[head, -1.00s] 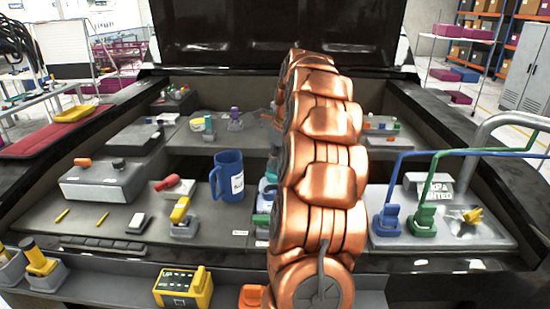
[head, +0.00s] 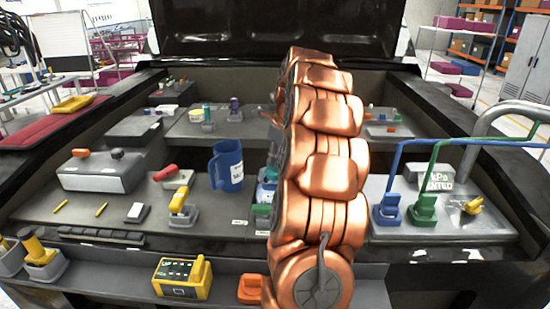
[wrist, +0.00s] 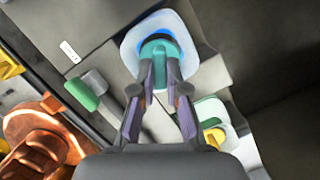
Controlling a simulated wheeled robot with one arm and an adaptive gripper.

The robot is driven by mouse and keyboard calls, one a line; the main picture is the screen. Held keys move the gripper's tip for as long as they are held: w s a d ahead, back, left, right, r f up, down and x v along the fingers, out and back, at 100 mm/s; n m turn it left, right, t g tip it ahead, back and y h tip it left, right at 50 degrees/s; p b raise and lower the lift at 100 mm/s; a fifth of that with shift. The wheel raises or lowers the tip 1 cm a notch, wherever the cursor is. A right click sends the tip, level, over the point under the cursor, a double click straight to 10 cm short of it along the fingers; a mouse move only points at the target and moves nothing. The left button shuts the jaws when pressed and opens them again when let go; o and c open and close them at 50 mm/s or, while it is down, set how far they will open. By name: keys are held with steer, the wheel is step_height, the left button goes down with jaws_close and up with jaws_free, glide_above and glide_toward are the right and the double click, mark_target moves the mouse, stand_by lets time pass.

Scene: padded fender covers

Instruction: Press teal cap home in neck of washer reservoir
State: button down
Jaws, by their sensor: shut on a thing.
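In the wrist view the teal cap (wrist: 160,52) is held between the two fingertips of my gripper (wrist: 160,68), which is shut on it. The cap lies over the blue neck (wrist: 152,36) of the pale washer reservoir (wrist: 132,48), with the blue rim showing around its far side. I cannot tell how deep the cap sits. In the head view my copper arm covers most of this spot. Only a sliver of pale blue and teal shows at its left edge, and my fingertips are hidden there.
Beside the reservoir in the wrist view are a green-ended grey part (wrist: 82,94) and a pale green-topped part with yellow (wrist: 210,112). In the head view a blue mug (head: 226,166) stands left of my arm. Blue (head: 387,211) and green (head: 422,209) hose fittings stand right.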

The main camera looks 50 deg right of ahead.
steer(key=shift+f+b, duration=0.6)
steer(key=shift+f, duration=0.85)
steer(key=c, duration=1.1)
jaws_free()
steer(key=shift+r, duration=0.1)
steer(key=v, duration=1.2)
